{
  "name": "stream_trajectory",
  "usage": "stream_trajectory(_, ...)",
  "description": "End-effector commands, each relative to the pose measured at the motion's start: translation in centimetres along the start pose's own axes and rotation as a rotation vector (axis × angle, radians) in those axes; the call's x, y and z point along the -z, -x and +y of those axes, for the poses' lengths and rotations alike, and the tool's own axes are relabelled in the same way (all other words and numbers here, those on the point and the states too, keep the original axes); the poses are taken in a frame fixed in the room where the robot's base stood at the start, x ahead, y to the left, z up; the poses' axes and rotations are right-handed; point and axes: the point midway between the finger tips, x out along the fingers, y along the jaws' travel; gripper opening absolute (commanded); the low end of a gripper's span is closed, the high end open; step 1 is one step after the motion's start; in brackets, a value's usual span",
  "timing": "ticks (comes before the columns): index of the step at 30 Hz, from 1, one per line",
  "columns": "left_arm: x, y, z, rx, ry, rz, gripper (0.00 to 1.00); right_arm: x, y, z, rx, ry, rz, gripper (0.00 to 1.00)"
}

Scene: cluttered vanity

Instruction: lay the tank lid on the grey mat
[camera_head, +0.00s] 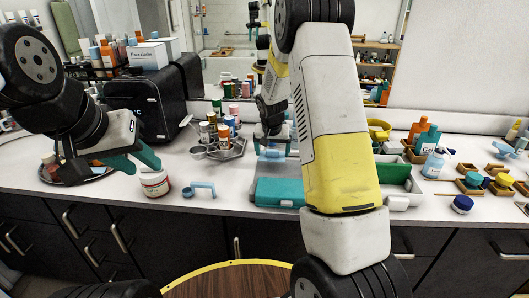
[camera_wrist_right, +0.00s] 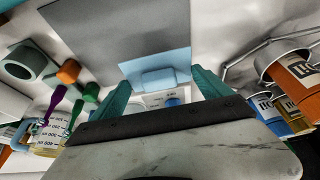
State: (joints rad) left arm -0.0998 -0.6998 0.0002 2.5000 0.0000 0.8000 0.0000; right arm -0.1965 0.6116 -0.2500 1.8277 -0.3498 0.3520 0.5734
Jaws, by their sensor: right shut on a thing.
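The light blue tank lid (camera_wrist_right: 155,64) shows in the right wrist view, with a raised block-like grip between the teal fingers. My right gripper (camera_wrist_right: 163,88) is shut on that grip. In the head view my right gripper (camera_head: 274,142) is at the back middle of the counter, partly behind my own arm, with a light blue piece (camera_head: 273,154) under it. My left gripper (camera_head: 136,164) is open and empty at the left.
A light blue handle-shaped piece (camera_head: 201,188), a teal case (camera_head: 279,193) and a rack of small bottles (camera_head: 222,140) are nearby. A black appliance (camera_head: 145,105) stands behind. The right side is cluttered.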

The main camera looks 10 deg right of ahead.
Motion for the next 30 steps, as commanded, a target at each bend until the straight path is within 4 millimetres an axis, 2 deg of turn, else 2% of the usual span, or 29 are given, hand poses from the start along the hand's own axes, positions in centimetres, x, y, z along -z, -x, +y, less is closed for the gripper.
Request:
stream_trajectory(7,0.0,0.0,0.0,0.0,0.0,0.0,0.36,-1.4,-3.0,0.1,-0.002,0.0,-0.004,0.5)
stream_trajectory(18,0.0,0.0,0.0,0.0,0.0,0.0,0.36,-1.5,-3.5,0.0,-0.001,0.0,-0.001,0.5)
stream_trajectory(19,0.0,0.0,0.0,0.0,0.0,0.0,0.36,-1.5,-3.5,0.0,-0.001,0.0,-0.001,0.9)
stream_trajectory(20,0.0,0.0,0.0,0.0,0.0,0.0,0.36,-1.5,-3.5,0.0,-0.001,0.0,-0.001,0.96)
stream_trajectory(21,0.0,0.0,0.0,0.0,0.0,0.0,0.36,-1.5,-3.5,0.0,0.0,0.0,-0.001,1.0)
stream_trajectory(30,0.0,0.0,0.0,0.0,0.0,0.0,0.36,-1.3,-3.0,0.0,0.001,0.0,0.001,1.0)
